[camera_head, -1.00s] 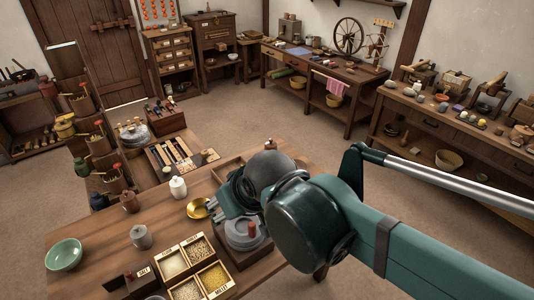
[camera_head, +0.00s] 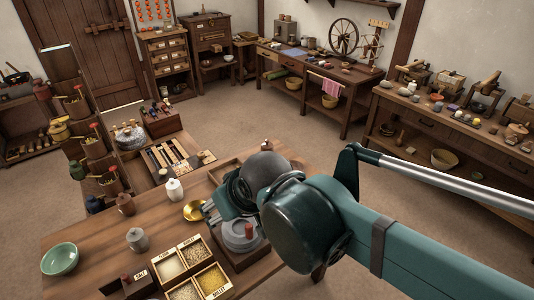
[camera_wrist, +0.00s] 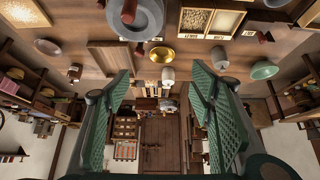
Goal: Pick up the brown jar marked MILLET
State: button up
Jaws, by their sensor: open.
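A brown jar (camera_head: 126,204) stands upright on the table, left of the white jar (camera_head: 174,190). It shows at the right in the wrist view (camera_wrist: 232,83). A second brown jar (camera_head: 268,147) stands at the far table edge, partly behind my arm; it appears at the left in the wrist view (camera_wrist: 73,73). No marking is readable on either, so I cannot tell which says MILLET. My gripper (camera_head: 212,213) is over the table, right of the brass bowl (camera_head: 195,211), partly hidden by my wrist. In the wrist view its fingers (camera_wrist: 162,78) are wide apart and empty.
A grey jar (camera_head: 138,239) and green bowl (camera_head: 60,259) stand at the table's left. A divided grain box (camera_head: 190,269) is in front, its labels including MILLET. A quern (camera_head: 241,238) sits beside my gripper. Bare wood lies around the left brown jar.

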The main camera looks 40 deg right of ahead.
jog(key=shift+w, duration=0.1)
jog(key=w+d+r+n+g+h+p, duration=0.1)
jog(key=w+d+r+n, duration=0.15)
jog(key=w, duration=0.35)
jog(key=w+d+r+n+g+h, duration=0.1)
jog(key=w+d+r+n, duration=0.1)
jog(key=w+d, duration=0.3)
jog(key=n+g+h+p, duration=0.3)
jog(key=n+g+p, duration=0.15)
jog(key=n, duration=0.85)
send_over(266, 145)
jog(key=a, duration=0.3)
notch_tip(266, 145, down, 22)
jog(key=shift+w+g, duration=0.15)
jog(key=shift+g, duration=0.3)
jog(key=shift+d+f+y, duration=0.1)
jog(key=shift+d+y, duration=0.05)
jog(key=shift+y, duration=0.15)
jog(key=shift+b+x, duration=0.3)
jog(key=shift+x, duration=0.9)
